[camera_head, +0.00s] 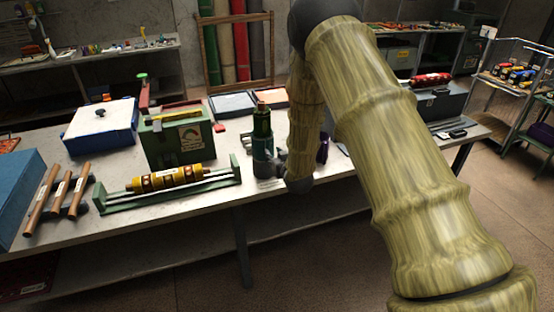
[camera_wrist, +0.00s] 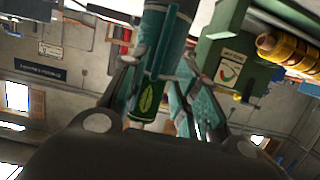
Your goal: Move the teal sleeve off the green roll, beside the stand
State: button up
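The green roll (camera_head: 262,122) stands upright on the table, its dark tip uppermost. The teal sleeve (camera_head: 262,145) is around its lower part in the head view. In the upside-down wrist view, the sleeve (camera_wrist: 167,35) is at top centre, and the roll's green, leaf-marked part (camera_wrist: 147,103) shows beyond its end. My gripper (camera_head: 267,165) is low at the sleeve. In the wrist view its two fingers (camera_wrist: 160,62) lie on either side of the sleeve, tips close to its sides. Whether both touch it is not clear. The sleeve's foot and any separate stand under it are hidden.
A green rack (camera_head: 110,208) with a yellow roll (camera_head: 170,179) lies left of the sleeve, with a green box (camera_head: 178,142) behind. Flat trays (camera_head: 232,105) lie behind the roll. Some bare table (camera_head: 225,205) shows in front. My arm covers the table to the right.

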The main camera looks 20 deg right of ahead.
jog(key=b+x, duration=0.2)
jog(key=x, duration=0.5)
jog(key=shift+b, duration=0.4)
jog(key=shift+w+f, duration=0.15)
jog(key=shift+w, duration=0.05)
grip_shut()
